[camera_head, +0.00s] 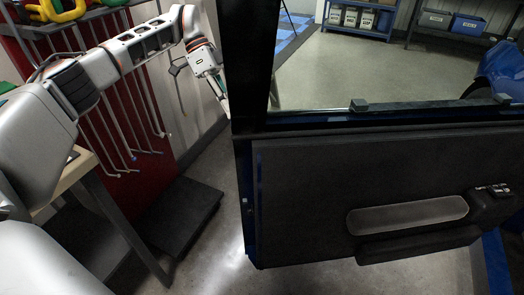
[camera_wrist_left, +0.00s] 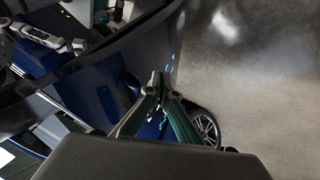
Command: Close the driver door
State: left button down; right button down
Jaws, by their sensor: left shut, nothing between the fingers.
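The driver door (camera_head: 390,185) stands open across the right of the head view. Its dark inner panel, armrest and window face me, and blue paint shows at its edge. My left arm reaches in from the left to the door's front edge. My left gripper (camera_head: 222,98) is by the dark window frame, its tips partly hidden there. In the left wrist view my left gripper (camera_wrist_left: 158,80) is shut and empty, with the blue car body (camera_wrist_left: 85,95) beyond it. I cannot tell whether it touches the door. My right gripper is not in view.
A red rack (camera_head: 120,110) with hanging rods stands at the left, near my arm. A dark low platform (camera_head: 185,215) lies on the floor beside it. A blue shelf (camera_head: 360,20) with containers stands at the back. A car wheel (camera_wrist_left: 206,128) shows in the left wrist view.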

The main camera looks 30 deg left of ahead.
aim_at(247, 156)
pick_arm(q)
jog(key=shift+s+r+b+x, duration=0.15)
jog(key=shift+s+x, duration=0.3)
jog(key=shift+x, duration=1.85)
jog(key=shift+s+r+b+x, duration=0.15)
jog(key=shift+s+x, duration=0.25)
jog(key=shift+x, duration=1.85)
jog(key=shift+s+b+x, duration=0.2)
jog(key=shift+s+x, duration=0.25)
jog(key=shift+x, duration=1.85)
jog(key=shift+s+d, duration=0.1)
jog(key=shift+d, duration=0.1)
